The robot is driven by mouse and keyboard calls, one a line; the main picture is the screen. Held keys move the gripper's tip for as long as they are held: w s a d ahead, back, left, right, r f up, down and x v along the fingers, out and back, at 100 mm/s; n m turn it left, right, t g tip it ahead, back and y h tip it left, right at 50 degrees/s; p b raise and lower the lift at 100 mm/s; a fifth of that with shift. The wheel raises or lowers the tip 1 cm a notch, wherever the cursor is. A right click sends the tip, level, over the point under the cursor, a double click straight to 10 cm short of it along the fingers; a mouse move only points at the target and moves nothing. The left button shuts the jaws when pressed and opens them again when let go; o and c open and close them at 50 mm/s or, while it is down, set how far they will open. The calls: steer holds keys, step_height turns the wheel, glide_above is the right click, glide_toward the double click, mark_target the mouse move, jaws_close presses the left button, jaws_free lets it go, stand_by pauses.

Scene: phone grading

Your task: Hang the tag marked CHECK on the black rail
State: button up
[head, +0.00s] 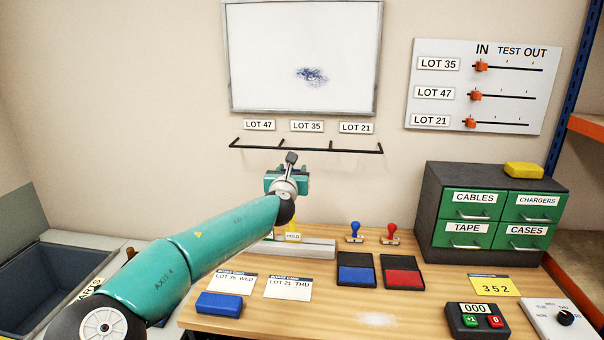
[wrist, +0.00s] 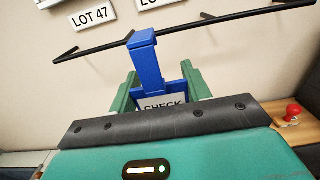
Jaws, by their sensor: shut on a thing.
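My gripper (head: 287,178) is in front of the wall, just below the rail's middle in the head view. In the wrist view its green fingers (wrist: 160,93) are shut on a blue tag (wrist: 148,68) marked CHECK. The tag's hooked top points up and overlaps the rail in the picture. I cannot tell whether it touches the rail. The tag's lower part is hidden by my gripper; in the head view my arm hides most of it.
Labels LOT 47 (head: 259,125), LOT 35 (head: 307,126) and LOT 21 (head: 356,128) sit above the rail. A yellow HOLD tag (head: 293,237) is at a grey stand (head: 315,248) below. Stamps, ink pads and a drawer cabinet (head: 432,205) stand to the right.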

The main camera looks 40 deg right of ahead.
steer(key=f+x, duration=0.1)
steer(key=x, duration=1.2)
steer(key=shift+f, duration=0.4)
stand_by(0.9)
steer(key=shift+d, duration=0.1)
